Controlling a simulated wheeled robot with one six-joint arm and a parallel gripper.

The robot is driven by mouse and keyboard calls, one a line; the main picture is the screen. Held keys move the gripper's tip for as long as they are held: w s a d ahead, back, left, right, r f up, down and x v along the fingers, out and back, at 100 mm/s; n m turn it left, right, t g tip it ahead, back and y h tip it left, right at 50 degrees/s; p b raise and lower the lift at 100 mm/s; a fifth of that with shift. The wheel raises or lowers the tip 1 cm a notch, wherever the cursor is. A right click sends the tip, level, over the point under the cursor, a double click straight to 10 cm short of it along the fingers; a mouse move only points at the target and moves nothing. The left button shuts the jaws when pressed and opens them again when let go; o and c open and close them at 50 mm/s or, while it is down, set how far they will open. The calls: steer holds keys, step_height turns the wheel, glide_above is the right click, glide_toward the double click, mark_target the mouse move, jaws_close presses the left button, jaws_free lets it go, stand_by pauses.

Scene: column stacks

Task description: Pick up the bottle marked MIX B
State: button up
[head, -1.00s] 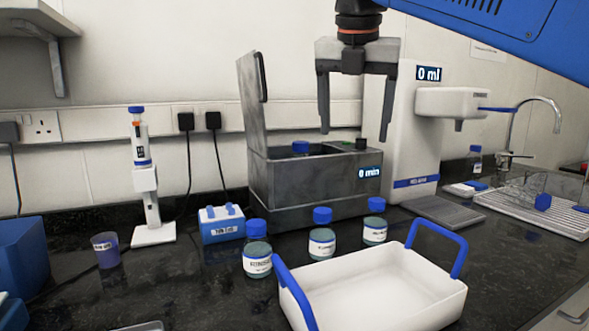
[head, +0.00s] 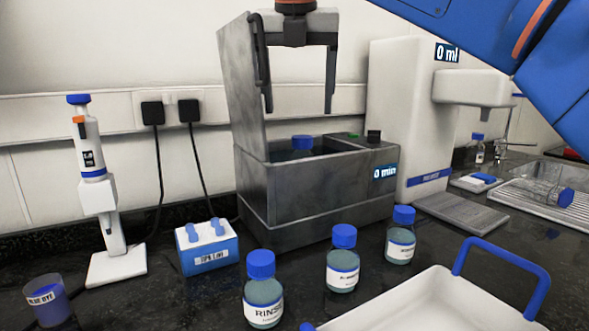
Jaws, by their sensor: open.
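No label in view reads clearly as MIX B. A blue-capped bottle (head: 303,145) sits inside the grey water bath (head: 300,195); its label is hidden by the bath wall. On the bench in front stand a bottle marked RINSE (head: 263,300) and two similar blue-capped bottles, a middle one (head: 342,268) and a right one (head: 400,244), whose labels are too small to read. My gripper (head: 298,112) is open and empty, pointing down above the bath and the bottle in it, apart from both.
The bath's lid (head: 243,90) stands upright at its left, close to my gripper's left finger. A white tray (head: 425,305) with blue handles is at the front right. A dispenser (head: 405,120) stands right of the bath. A pipette stand (head: 115,265) and tip box (head: 207,255) are at left.

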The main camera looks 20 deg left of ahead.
mark_target(298, 147)
steer(key=x, duration=1.2)
steer(key=shift+w+a, duration=0.2)
steer(key=shift+w, duration=0.05)
steer(key=shift+d+x, duration=0.2)
steer(key=shift+x, duration=1.15)
steer(key=shift+d+x, duration=0.2)
steer(key=shift+x, duration=1.15)
